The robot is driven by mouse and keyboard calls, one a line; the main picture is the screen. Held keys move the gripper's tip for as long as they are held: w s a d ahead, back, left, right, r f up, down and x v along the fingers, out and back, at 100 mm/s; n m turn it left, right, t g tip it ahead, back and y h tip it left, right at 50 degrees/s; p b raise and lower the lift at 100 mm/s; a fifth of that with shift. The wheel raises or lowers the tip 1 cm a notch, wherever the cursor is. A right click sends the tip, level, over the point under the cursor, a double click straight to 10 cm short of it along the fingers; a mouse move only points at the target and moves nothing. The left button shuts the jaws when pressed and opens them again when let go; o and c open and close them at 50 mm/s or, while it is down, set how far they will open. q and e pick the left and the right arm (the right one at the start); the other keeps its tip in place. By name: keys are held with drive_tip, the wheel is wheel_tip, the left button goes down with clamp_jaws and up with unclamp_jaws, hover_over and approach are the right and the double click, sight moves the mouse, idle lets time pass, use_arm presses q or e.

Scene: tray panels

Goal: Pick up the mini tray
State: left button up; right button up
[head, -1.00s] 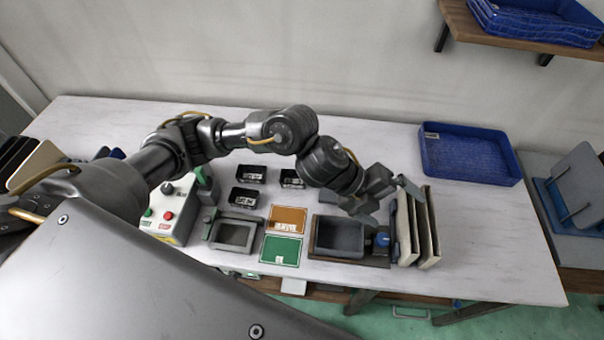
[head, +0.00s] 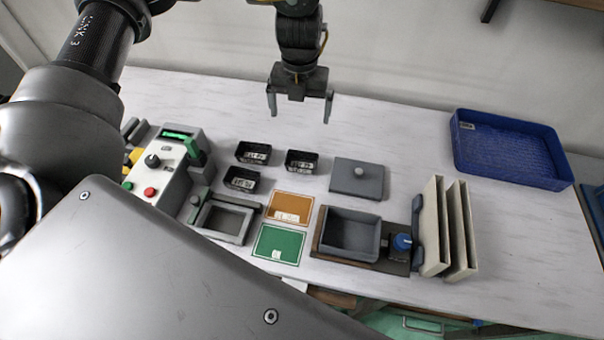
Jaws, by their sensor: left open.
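Three small black mini trays with white labels stand on the white table. One is at the back left (head: 253,152), one at the back right (head: 301,161) and one in front (head: 241,179). My left gripper (head: 300,118) points down with its fingers spread and nothing between them. In the picture it is above the back mini trays, apart from them. My right gripper is not in view.
A grey lid with a knob (head: 358,179) lies right of the mini trays, behind an open grey box (head: 350,235). A control box (head: 165,172), orange card (head: 290,207), green card (head: 278,244), upright beige panels (head: 458,232) and blue basket (head: 510,150) surround them.

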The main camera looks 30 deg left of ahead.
use_arm(q)
wheel_tip(320, 180, down, 7)
drive_tip(key=b, duration=0.5)
hover_over(302, 165)
drive_tip(key=f, duration=0.5)
drive_tip(key=shift+w+a+f, duration=0.15)
drive_tip(key=shift+a+f, duration=0.05)
drive_tip(key=shift+f, duration=0.05)
drive_tip(key=shift+s+d+f+p, duration=0.15)
drive_tip(key=shift+f+p, duration=0.25)
drive_tip(key=shift+f, duration=0.8)
drive_tip(key=shift+s+d+f+p, duration=0.1)
drive_tip(key=shift+f+p, duration=0.25)
drive_tip(key=shift+f, duration=1.15)
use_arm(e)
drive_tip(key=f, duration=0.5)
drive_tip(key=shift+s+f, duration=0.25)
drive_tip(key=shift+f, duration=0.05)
use_arm(q)
drive_tip(key=c, duration=0.9)
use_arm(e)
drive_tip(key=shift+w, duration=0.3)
